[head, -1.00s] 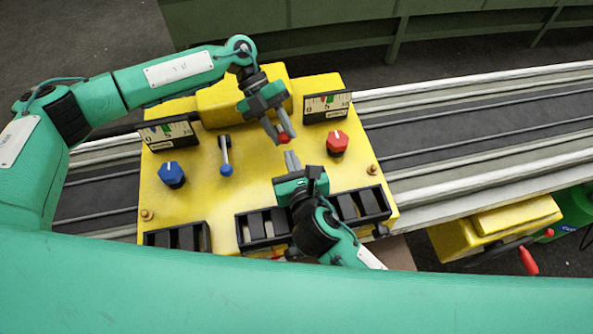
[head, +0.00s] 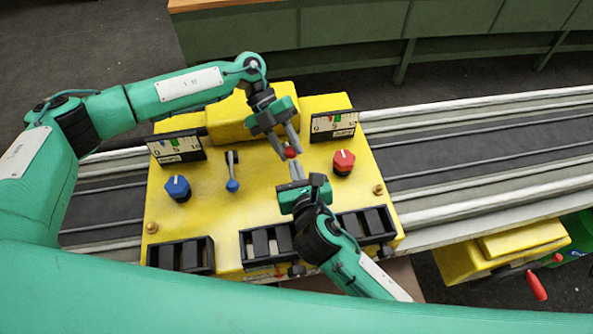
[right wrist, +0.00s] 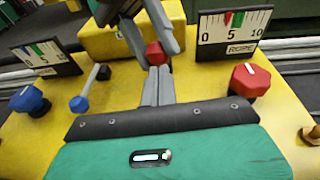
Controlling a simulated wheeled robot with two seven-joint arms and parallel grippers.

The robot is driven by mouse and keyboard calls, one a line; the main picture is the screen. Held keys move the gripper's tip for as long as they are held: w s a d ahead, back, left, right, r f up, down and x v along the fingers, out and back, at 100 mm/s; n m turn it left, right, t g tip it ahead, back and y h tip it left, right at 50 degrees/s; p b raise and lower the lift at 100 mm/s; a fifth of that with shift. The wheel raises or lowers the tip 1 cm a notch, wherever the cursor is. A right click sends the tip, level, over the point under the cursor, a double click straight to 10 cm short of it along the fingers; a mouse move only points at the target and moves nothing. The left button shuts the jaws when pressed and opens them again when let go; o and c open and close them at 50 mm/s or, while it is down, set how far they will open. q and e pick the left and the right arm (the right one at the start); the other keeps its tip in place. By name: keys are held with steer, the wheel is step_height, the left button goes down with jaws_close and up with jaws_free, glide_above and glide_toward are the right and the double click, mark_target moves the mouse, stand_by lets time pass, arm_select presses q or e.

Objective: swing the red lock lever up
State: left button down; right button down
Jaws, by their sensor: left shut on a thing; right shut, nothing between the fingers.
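The red lock lever shows only as a red knob (head: 291,152) between the left fingertips, near the middle right of the yellow console (head: 215,220); its shaft is hidden. My left gripper (head: 286,146) reaches down from the back and is shut on this knob. The knob also shows between the left fingers in the right wrist view (right wrist: 155,53). My right gripper (head: 297,171) is shut and empty, its fingertips pointing at the knob from the near side. In the right wrist view its fingers (right wrist: 158,85) end close below the knob; I cannot tell whether they touch.
A red dial knob (head: 343,160) stands just right of the grippers. A blue-tipped lever (head: 232,178) and a blue dial knob (head: 177,188) are to the left. Two gauges (head: 178,148) (head: 333,125) stand behind. Black slotted blocks (head: 181,255) line the near edge.

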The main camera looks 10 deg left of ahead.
arm_select(q)
steer(key=shift+s+d+f, duration=0.15)
steer(key=shift+s+f, duration=0.2)
steer(key=shift+s, duration=0.05)
arm_select(e)
steer(key=shift+w+r, duration=0.2)
steer(key=shift+r, duration=0.2)
arm_select(q)
steer(key=c, duration=1.3)
jaws_free()
steer(key=shift+o, duration=1)
steer(key=shift+w, duration=0.25)
arm_select(e)
steer(key=shift+a+f, duration=0.1)
steer(key=shift+f, duration=0.1)
steer(key=shift+w, duration=0.1)
